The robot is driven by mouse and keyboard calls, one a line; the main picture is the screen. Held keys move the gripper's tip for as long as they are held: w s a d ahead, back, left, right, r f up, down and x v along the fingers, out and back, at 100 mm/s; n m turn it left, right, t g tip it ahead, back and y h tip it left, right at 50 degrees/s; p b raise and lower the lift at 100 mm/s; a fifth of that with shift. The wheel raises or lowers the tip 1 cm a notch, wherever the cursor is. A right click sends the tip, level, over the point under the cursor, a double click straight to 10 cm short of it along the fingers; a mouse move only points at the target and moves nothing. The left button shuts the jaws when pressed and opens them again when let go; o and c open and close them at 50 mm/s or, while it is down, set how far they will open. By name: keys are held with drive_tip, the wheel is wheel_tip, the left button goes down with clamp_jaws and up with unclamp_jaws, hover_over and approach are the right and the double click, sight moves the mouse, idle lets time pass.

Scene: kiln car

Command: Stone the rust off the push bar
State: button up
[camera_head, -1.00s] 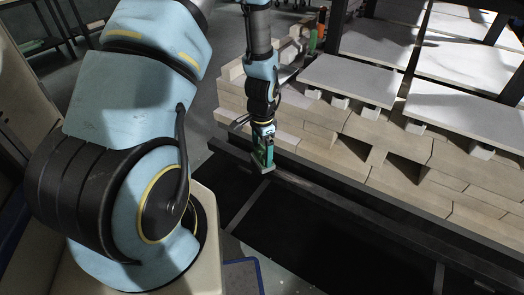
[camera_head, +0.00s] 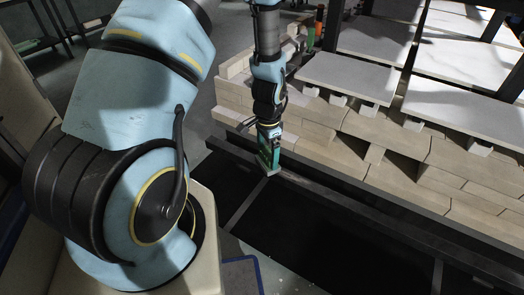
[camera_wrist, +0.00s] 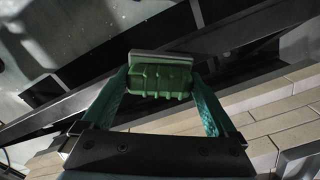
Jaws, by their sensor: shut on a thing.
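My gripper (camera_head: 268,150) is shut on a green-backed rubbing stone (camera_head: 270,170). In the wrist view, the teal fingers (camera_wrist: 165,85) grip the ribbed green holder of the stone (camera_wrist: 160,78) from both sides, with its grey slab at the far edge. The push bar (camera_head: 345,203) is a long dark bar running diagonally along the front of the kiln car. The stone is at the bar's left part; I cannot tell whether it touches. The bar also crosses the wrist view diagonally (camera_wrist: 65,110). Rust is hard to make out in the shadow.
Stacked pale bricks (camera_head: 390,160) stand behind the bar, carrying white slabs (camera_head: 345,78) on small props. Dark posts rise at the upper right. A dark pit (camera_head: 320,235) lies in front of the bar. A blue-edged mat (camera_head: 243,275) lies at the bottom.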

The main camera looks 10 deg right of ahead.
drive_tip(key=shift+s+d, duration=0.85)
drive_tip(key=shift+d, duration=0.05)
drive_tip(key=shift+s+d, duration=1.75)
drive_tip(key=shift+d, duration=0.15)
drive_tip(key=shift+s+d, duration=1.7)
drive_tip(key=shift+d, duration=0.15)
drive_tip(key=shift+s+d+p, duration=0.35)
drive_tip(key=shift+s+d, duration=1.4)
drive_tip(key=shift+d, duration=0.1)
drive_tip(key=shift+w+a, duration=1.75)
drive_tip(key=shift+a, duration=0.1)
